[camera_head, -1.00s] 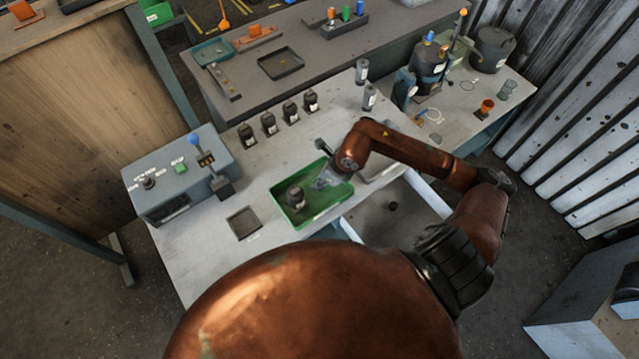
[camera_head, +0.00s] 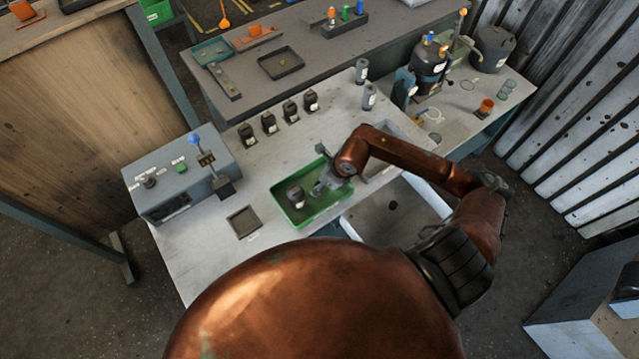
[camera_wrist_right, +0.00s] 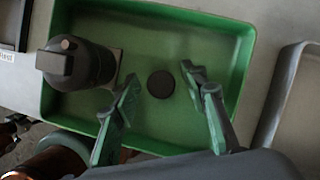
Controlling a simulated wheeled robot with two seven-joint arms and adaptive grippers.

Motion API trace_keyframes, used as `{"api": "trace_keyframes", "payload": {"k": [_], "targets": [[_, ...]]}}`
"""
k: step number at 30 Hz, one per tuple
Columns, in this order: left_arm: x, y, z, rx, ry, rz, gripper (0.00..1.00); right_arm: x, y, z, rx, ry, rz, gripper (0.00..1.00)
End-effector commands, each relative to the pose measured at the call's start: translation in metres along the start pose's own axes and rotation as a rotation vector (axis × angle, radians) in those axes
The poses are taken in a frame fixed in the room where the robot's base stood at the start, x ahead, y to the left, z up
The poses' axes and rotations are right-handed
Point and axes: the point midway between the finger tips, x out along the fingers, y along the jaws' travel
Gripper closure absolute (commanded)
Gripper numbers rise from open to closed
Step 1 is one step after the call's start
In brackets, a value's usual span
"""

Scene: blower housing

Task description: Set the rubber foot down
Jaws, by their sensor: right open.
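The rubber foot appears to be the small dark round disc (camera_wrist_right: 161,85) lying flat on the floor of the green tray (camera_wrist_right: 165,18) in the right wrist view. My right gripper (camera_wrist_right: 160,80) is open, with one finger on each side of the disc and a visible gap to both. In the head view the right gripper (camera_head: 325,183) is over the right part of the green tray (camera_head: 300,222), and the disc cannot be made out there. A black blower housing (camera_wrist_right: 80,62) lies in the tray to the left of the fingers. My left gripper is not in view.
A grey control box (camera_head: 178,178) stands at the bench's left. Several dark housings (camera_head: 270,123) stand in a row behind the tray.

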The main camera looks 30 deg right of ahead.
Motion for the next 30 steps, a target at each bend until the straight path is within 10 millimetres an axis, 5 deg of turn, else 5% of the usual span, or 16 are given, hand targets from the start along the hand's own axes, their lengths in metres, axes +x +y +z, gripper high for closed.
{"api": "trace_keyframes", "payload": {"k": [5, 21, 30], "targets": [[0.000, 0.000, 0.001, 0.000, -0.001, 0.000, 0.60, -0.012, -0.001, 0.001, -0.001, -0.001, -0.002, 0.60], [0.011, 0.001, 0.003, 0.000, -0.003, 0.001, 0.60, -0.110, -0.001, 0.000, 0.000, 0.000, -0.002, 0.60], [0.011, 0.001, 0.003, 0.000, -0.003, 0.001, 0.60, -0.122, 0.000, 0.001, 0.000, 0.000, 0.000, 0.60]]}}
